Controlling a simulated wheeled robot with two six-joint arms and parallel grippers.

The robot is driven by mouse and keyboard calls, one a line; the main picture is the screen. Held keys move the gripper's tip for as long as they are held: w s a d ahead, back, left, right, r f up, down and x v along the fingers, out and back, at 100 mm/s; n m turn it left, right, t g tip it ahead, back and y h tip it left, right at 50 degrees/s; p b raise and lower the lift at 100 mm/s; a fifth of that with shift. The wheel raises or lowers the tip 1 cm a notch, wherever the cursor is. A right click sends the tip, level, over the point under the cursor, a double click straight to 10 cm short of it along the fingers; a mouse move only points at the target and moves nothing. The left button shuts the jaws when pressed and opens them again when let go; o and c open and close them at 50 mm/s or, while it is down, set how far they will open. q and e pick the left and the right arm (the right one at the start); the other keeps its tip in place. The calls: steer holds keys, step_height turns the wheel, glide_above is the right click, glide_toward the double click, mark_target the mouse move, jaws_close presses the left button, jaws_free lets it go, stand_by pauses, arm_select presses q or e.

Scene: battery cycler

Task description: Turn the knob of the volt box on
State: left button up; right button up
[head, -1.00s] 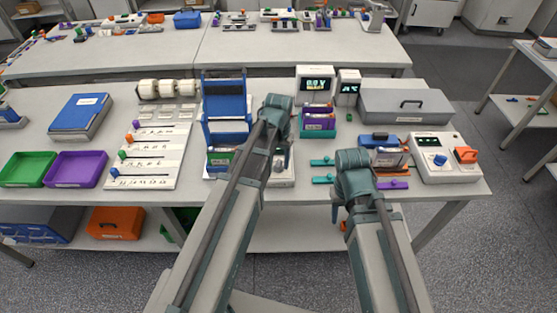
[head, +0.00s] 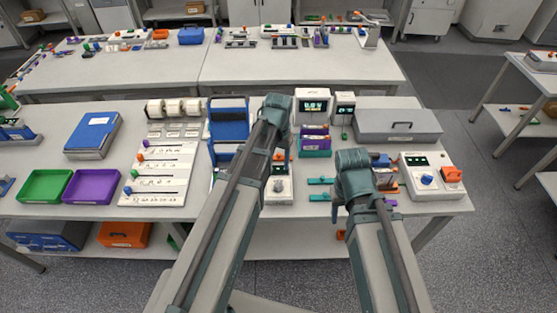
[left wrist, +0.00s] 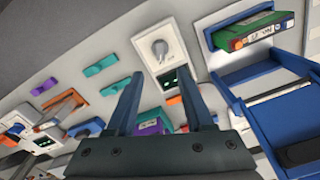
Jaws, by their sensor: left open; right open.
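A white box with a grey knob, a small green-lit display and an orange switch stands at the bench front in the head view (head: 278,190), partly hidden by my left arm. In the left wrist view this box (left wrist: 172,35) shows its round grey knob (left wrist: 160,47) just beyond my fingertips. I cannot read which box is the volt box; another white box (head: 420,163) with a blue knob (head: 427,180) stands at the right. My left gripper (left wrist: 160,80) is open and empty, apart from the knob. My right gripper is open, mostly hidden behind my right arm near the bench front.
A teal rack (head: 315,146) with purple packs and a blue stand (head: 229,122) flank my left arm. Teal bars (head: 322,197) lie between my arms. A grey case (head: 398,125) lies behind the right side. Green (head: 45,186) and purple (head: 92,186) trays lie left.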

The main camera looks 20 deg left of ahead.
arm_select(q)
step_height(320, 180, up, 2)
steer(key=shift+r+p, duration=0.2)
steer(key=shift+p, duration=0.45)
arm_select(e)
step_height(320, 180, up, 2)
steer(key=shift+r, duration=0.2)
arm_select(q)
steer(key=s+d+f+m+b, duration=0.1)
steer(key=s+d+f+b, duration=0.4)
steer(key=s, duration=0.2)
steer(key=s+d+f+m+y+b, duration=0.1)
steer(key=s+d+f+b, duration=0.4)
steer(key=s, duration=0.2)
steer(key=shift+s+d+f+m+b, duration=0.3)
steer(key=shift+s+f+m+b, duration=0.05)
steer(key=shift+m+b, duration=0.05)
arm_select(e)
step_height(320, 180, down, 11)
